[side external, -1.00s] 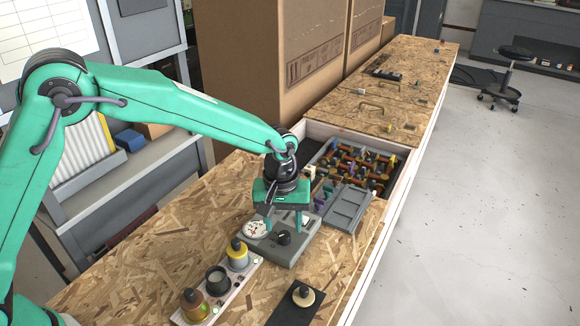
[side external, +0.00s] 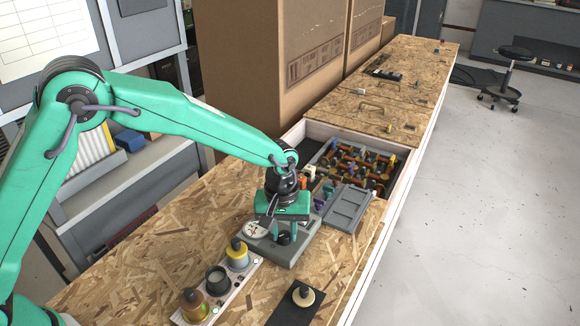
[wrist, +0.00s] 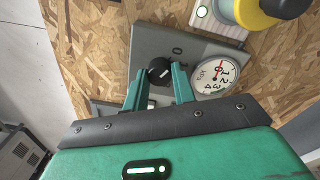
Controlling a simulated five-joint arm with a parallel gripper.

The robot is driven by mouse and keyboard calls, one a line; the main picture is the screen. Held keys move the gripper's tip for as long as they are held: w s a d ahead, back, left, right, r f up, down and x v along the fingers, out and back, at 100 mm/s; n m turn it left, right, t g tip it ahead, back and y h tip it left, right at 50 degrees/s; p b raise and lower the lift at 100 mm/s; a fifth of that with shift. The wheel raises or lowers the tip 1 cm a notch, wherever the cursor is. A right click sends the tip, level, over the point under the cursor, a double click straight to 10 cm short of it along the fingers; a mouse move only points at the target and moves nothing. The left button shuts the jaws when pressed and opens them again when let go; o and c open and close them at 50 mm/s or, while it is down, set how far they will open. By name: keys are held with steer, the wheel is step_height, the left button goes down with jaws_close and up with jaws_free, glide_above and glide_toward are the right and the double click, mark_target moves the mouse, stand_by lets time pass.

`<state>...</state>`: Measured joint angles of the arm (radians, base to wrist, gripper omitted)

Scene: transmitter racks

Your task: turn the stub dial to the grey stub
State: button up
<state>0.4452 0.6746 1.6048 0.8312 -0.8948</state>
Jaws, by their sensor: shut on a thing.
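The stub dial is a black round knob (side external: 284,239) with a pale pointer line, on a grey box (side external: 290,253). In the wrist view the knob (wrist: 160,75) sits between the two green fingers of my gripper (wrist: 160,70). My gripper (side external: 284,234) points down from above the box and is shut on the knob. A white round gauge (side external: 256,230) with a red needle sits beside the dial; it also shows in the wrist view (wrist: 213,77). I cannot make out a grey stub mark around the dial.
A pale strip (side external: 232,284) nearby holds yellow (side external: 238,258), dark grey (side external: 217,281) and amber (side external: 193,304) round parts. A black plate with a cream knob (side external: 303,295) lies at the front. A grey lid (side external: 346,206) and a crowded tray (side external: 355,165) stand behind.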

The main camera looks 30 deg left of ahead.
steer(key=shift+m, duration=0.4)
steer(key=m, duration=0.5)
steer(key=shift+a, duration=0.1)
steer(key=m, duration=0.6)
steer(key=shift+g, duration=0.3)
steer(key=m, duration=0.6)
steer(key=shift+m, duration=0.3)
steer(key=m, duration=0.5)
steer(key=shift+m, duration=0.3)
steer(key=o, duration=1)
steer(key=shift+r, duration=0.1)
